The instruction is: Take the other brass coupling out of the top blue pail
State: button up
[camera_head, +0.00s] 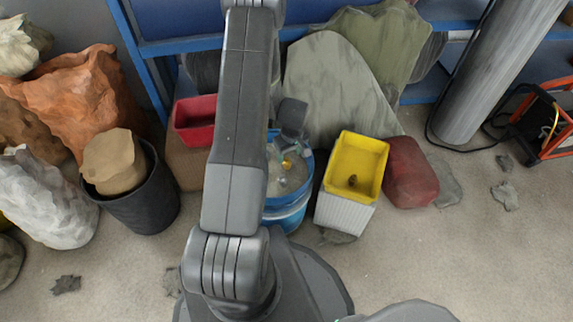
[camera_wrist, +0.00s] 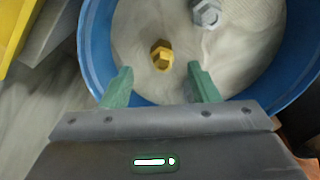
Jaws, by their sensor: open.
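The blue pail (camera_head: 292,214) stands in the middle of the head view, partly hidden by my arm; it looks like stacked pails. In the wrist view its blue rim (camera_wrist: 94,52) curves around a pale inside. A brass coupling (camera_wrist: 161,54) lies in it, with a hex shape and a dark hole; it also shows as a small yellow spot in the head view (camera_head: 287,164). A grey metal nut-like piece (camera_wrist: 206,12) lies farther in. My gripper (camera_wrist: 161,86) is open, its green fingertips over the pail's near rim, with the coupling just beyond them and nothing between them.
A yellow bin (camera_head: 373,146) with a small dark brownish piece (camera_head: 352,181) inside sits on a white ribbed box (camera_head: 342,212) right of the pail. A red bin (camera_head: 194,113) is at the left, a red sack (camera_head: 410,173) at the right. Grey slabs (camera_head: 335,85) lean behind.

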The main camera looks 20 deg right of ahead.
aim_at(287, 159)
jog(key=f, duration=0.2)
jog(key=f+b, duration=0.2)
jog(key=f, duration=0.1)
jog(key=shift+w+a+f, duration=0.2)
jog(key=shift+w+f, duration=0.1)
jog(key=shift+w, duration=0.05)
jog(key=shift+r, duration=0.1)
jog(key=shift+c, duration=0.2)
jog(key=c, duration=1.1)
jog(key=shift+r, duration=0.1)
jog(key=shift+c, duration=0.2)
